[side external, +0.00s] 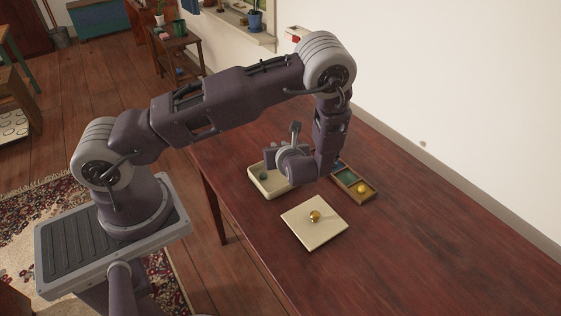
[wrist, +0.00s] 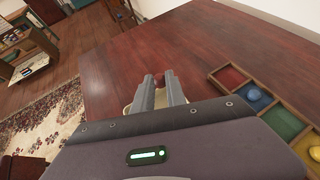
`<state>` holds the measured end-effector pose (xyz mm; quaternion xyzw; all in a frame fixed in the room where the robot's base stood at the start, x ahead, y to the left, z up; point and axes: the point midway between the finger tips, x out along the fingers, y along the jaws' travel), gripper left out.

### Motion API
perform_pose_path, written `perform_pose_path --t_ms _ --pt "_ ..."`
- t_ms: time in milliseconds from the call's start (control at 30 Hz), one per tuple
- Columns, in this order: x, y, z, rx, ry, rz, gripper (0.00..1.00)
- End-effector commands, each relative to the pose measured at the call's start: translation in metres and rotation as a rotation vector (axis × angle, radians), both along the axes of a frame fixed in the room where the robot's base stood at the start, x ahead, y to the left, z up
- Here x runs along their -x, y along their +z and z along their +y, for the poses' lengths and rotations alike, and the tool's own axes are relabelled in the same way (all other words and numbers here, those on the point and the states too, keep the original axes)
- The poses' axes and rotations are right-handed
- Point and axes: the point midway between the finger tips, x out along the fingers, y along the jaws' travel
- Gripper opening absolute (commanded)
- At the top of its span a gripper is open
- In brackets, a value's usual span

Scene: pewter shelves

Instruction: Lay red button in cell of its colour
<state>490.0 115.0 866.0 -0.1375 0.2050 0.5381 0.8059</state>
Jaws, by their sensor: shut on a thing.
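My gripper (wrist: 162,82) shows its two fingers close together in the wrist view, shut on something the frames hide. No red button shows anywhere else, so I take it to be the red button. In the side view my gripper (side external: 288,165) is above the cream tray (side external: 262,190). The sorting box (wrist: 213,80) lies to the right in the wrist view. Its red cell (wrist: 230,77) is empty, at the far end. The blue cell beside it holds a blue button (wrist: 251,93). In the side view my arm hides part of the box (side external: 368,197).
A green button (side external: 263,176) lies in the cream tray. The table's right side is clear.

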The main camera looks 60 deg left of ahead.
Motion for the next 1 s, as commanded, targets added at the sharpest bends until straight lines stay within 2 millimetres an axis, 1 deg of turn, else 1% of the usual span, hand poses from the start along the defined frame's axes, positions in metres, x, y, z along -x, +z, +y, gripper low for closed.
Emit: perform_pose_path --t_ms 33,67,133,167,300,400,500,567,667,700,867,1000 --pt "-0.003 0.006 0.000 0.000 0.000 -0.002 0.00" --pt "-0.006 0.008 -0.001 -0.002 0.001 -0.003 0.00" --pt "-0.022 0.011 -0.002 -0.011 0.003 -0.003 0.00" --pt "-0.032 0.011 -0.003 -0.016 0.004 -0.003 0.00" --pt "-0.085 0.011 -0.010 -0.029 0.003 0.007 0.00" --pt "-0.119 0.014 -0.016 -0.028 -0.006 0.021 0.00" --pt "-0.142 0.018 -0.021 -0.023 -0.021 0.032 0.00" --pt "-0.149 0.016 -0.023 -0.022 -0.027 0.039 0.00" --pt "-0.152 -0.005 -0.023 -0.022 -0.031 0.047 0.00" --pt "-0.152 -0.015 -0.023 -0.022 -0.031 0.048 0.00" --pt "-0.152 -0.044 -0.023 -0.022 -0.031 0.047 0.00" --pt "-0.152 -0.072 -0.023 -0.023 -0.032 0.045 0.00"
